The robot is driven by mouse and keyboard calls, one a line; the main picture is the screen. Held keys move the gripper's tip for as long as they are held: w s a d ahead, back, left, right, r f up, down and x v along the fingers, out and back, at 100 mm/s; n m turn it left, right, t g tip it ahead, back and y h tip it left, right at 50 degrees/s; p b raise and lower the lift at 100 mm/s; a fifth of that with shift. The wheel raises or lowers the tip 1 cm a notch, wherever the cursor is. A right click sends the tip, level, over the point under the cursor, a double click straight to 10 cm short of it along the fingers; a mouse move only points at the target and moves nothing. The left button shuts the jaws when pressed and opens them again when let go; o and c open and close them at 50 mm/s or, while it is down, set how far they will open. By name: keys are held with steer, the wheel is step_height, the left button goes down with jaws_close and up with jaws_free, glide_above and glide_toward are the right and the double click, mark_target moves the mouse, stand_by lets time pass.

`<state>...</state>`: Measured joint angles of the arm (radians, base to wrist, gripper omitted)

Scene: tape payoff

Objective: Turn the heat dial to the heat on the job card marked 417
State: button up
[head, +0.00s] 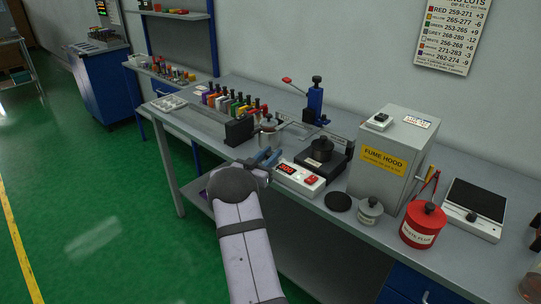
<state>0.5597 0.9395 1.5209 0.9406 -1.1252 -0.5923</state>
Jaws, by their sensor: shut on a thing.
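The white heat controller box (299,178) lies near the bench's front edge in the head view. It has a lit red display (286,168) that seems to start with 3, and a small red part (311,181) at its right end. A wall chart (452,32) lists colours with number ranges. I cannot make out a job card marked 417.
To the right are a grey fume hood (385,158), a grey jar (370,211) and a red waste can (423,224).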

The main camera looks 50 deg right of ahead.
mark_target(268, 156)
steer(key=shift+r, duration=0.1)
steer(key=o, duration=1)
steer(key=shift+o, duration=0.2)
steer(key=shift+a, duration=0.1)
steer(key=shift+s+a+b, duration=0.2)
steer(key=shift+s+a, duration=0.05)
steer(key=shift+a, duration=0.9)
steer(key=shift+s+a+b, duration=0.2)
steer(key=shift+s+a, duration=0.05)
steer(key=shift+a, duration=0.95)
steer(key=shift+s+a+b, duration=0.2)
steer(key=shift+s+a, duration=0.05)
steer(key=shift+a, duration=0.9)
